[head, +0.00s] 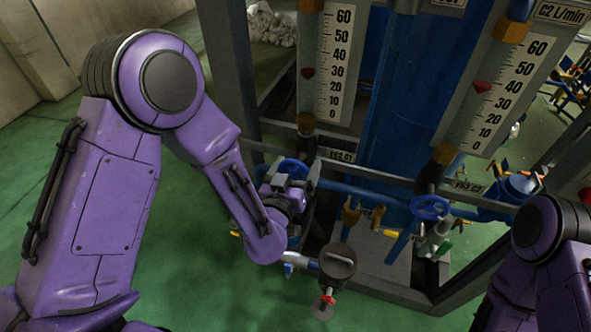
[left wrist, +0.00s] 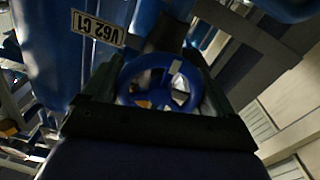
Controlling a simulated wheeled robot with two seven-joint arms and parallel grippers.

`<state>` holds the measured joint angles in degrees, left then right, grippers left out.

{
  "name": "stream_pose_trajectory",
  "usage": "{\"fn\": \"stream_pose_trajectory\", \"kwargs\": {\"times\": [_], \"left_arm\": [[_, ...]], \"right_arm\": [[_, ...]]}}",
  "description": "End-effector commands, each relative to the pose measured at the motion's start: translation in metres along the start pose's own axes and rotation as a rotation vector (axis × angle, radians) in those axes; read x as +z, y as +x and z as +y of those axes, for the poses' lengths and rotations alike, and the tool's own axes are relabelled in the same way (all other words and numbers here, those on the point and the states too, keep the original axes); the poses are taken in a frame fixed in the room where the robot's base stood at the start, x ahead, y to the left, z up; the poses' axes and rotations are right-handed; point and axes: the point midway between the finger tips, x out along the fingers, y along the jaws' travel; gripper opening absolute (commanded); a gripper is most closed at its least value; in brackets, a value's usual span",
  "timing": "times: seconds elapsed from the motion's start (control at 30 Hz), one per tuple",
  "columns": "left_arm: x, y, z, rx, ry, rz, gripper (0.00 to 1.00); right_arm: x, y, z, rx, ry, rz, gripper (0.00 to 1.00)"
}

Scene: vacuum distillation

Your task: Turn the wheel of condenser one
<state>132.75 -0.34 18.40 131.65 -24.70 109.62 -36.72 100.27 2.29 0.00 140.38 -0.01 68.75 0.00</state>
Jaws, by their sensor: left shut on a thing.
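The blue wheel of condenser one (head: 293,167) sits below the left flow scale, beside a small plate that looks like V62 C1. My left gripper (head: 291,183) is at this wheel and partly covers it. In the left wrist view the blue wheel (left wrist: 133,76) lies between the two dark fingers of my left gripper (left wrist: 158,88), which is shut on it. The label plate (left wrist: 97,29) shows upside down beside it. My right arm shows at the right edge, but its gripper is out of view.
A second blue wheel (head: 430,207) sits below the C2 flow scale (head: 510,85). Blue pipes, yellow-handled valves and a grey vessel (head: 338,262) with a red-handled tap crowd the space below. Grey frame posts stand around them. Green floor (head: 190,260) is clear at the left.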

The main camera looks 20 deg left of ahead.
Motion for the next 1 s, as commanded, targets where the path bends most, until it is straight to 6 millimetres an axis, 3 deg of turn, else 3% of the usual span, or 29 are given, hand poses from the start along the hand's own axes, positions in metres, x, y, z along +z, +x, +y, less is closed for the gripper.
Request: {"fn": "stream_pose_trajectory", "kwargs": {"times": [0.2, 0.23, 0.27, 0.57, 0.77, 0.87, 1.0], "left_arm": [[0.001, -0.001, 0.0, 0.001, -0.001, -0.004, 0.56], [0.001, -0.001, 0.0, 0.0, -0.001, -0.004, 0.9], [0.001, -0.001, 0.0, 0.0, -0.001, -0.004, 1.0], [0.002, -0.007, 0.0, 0.0, 0.0, -0.003, 1.0], [0.006, -0.051, -0.001, 0.003, 0.003, -0.004, 1.0], [-0.007, -0.072, 0.003, 0.004, 0.009, -0.012, 1.0], [-0.005, -0.093, 0.002, 0.002, 0.006, -0.01, 1.0]], "right_arm": [[0.0, 0.0, 0.0, 0.0, 0.0, 0.0, 0.0], [0.0, 0.0, 0.0, 0.0, 0.0, 0.0, 0.0], [0.0, 0.0, 0.0, 0.0, 0.0, 0.0, 0.0], [0.001, 0.003, 0.0, 0.0, 0.0, 0.0, 0.0], [0.008, 0.02, -0.002, 0.0, 0.0, 0.0, 0.0], [-0.004, -0.009, 0.001, 0.0, 0.0, -0.001, 0.0], [-0.011, -0.026, 0.002, 0.0, 0.0, 0.001, 0.0]]}}
